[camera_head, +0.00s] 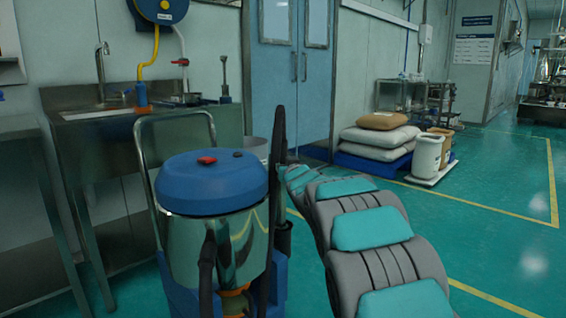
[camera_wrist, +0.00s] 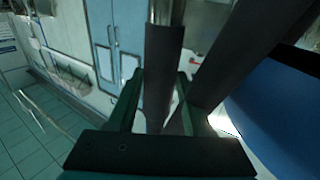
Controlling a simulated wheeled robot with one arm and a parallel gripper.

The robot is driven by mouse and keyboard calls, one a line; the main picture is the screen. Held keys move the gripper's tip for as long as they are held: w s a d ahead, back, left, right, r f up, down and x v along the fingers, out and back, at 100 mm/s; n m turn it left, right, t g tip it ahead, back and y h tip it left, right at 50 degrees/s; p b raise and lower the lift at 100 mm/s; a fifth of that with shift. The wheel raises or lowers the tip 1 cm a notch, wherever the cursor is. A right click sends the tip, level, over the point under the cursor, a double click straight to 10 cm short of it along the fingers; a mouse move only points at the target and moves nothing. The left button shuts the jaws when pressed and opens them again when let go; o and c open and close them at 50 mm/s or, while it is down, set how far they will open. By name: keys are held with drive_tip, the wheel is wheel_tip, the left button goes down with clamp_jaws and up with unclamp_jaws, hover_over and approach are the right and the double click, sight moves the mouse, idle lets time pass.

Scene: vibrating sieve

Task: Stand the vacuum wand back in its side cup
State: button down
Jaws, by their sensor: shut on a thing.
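The vacuum (camera_head: 218,235) has a blue lid and a shiny metal drum; its lid also shows in the wrist view (camera_wrist: 275,110). The dark wand (camera_head: 278,135) stands nearly upright at the drum's right side. My gripper (camera_wrist: 161,78) is shut on the wand, whose dark tube (camera_wrist: 162,60) runs between the two fingers. In the head view my gripper is small and partly hidden at the end of my arm. A dark side cup (camera_head: 284,238) appears at the vacuum's right. The wand's lower end is hidden, so I cannot tell whether it is in the cup.
A second dark tube (camera_wrist: 238,55), perhaps the hose, passes close right of my gripper. A metal sink bench (camera_head: 95,125) stands behind left. Sacks on a blue pallet (camera_head: 372,165) and tubs (camera_head: 428,155) stand to the right. The green floor at right is clear.

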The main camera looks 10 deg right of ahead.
drive_tip(key=shift+f, duration=0.5)
idle(0.9)
drive_tip(key=shift+c, duration=1.2)
unclamp_jaws()
drive_tip(key=shift+s, duration=0.1)
drive_tip(key=s, duration=0.7)
drive_tip(key=shift+s+d, duration=0.3)
drive_tip(key=shift+d, duration=0.1)
